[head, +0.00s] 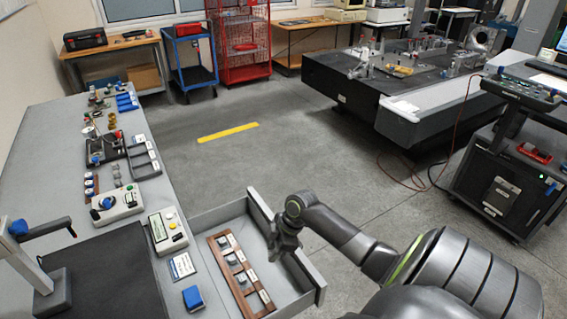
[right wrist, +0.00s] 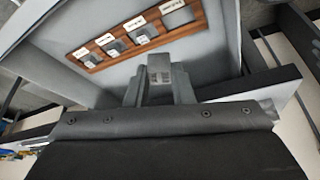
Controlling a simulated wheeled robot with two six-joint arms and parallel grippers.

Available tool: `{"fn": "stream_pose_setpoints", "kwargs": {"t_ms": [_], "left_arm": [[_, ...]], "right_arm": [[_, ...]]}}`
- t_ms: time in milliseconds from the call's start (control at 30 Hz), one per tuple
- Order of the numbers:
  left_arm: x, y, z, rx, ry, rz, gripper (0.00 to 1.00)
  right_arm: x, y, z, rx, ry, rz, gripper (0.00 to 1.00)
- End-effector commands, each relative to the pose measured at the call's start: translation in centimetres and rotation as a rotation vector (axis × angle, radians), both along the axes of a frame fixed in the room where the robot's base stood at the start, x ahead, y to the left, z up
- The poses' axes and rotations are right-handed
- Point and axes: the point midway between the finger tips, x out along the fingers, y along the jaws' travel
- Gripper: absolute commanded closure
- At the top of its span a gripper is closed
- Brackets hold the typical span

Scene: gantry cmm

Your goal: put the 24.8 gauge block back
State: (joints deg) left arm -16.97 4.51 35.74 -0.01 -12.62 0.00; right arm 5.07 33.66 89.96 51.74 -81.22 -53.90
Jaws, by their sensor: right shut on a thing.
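A small grey gauge block (right wrist: 159,68) with dark marks on its face shows between the fingers of my right gripper (right wrist: 159,88) in the right wrist view. The gripper is shut on it. In the head view my right gripper (head: 285,243) hangs over the right part of the open drawer, right of the wooden gauge block tray (head: 219,262). The brown tray has a row of labelled slots; it also shows in the right wrist view (right wrist: 127,32). The held block is apart from the tray. The marks on it are too small to read. My left gripper is not in view.
The open grey drawer (head: 259,209) has raised walls around the tray. The bench (head: 148,207) at left holds a dark mat, a control box (head: 168,231), a blue block (head: 193,297) and several small parts. The floor beyond the drawer is clear.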

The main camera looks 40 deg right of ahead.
Motion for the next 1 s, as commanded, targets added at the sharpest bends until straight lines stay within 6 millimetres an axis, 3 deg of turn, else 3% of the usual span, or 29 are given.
{"fn": "stream_pose_setpoints", "kwargs": {"t_ms": [100,433,800,1000], "left_arm": [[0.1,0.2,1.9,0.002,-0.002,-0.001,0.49],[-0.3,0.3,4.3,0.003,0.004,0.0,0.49],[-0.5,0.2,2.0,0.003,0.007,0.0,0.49],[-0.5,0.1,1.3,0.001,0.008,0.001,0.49]], "right_arm": [[0.3,1.3,-0.8,0.006,0.001,-0.209,1.0],[0.6,4.7,-4.1,0.006,0.004,-0.754,1.0],[0.5,8.2,-10.1,0.001,0.002,-1.14,1.0],[0.5,8.7,-11.1,0.0,-0.001,-1.188,1.0]]}}
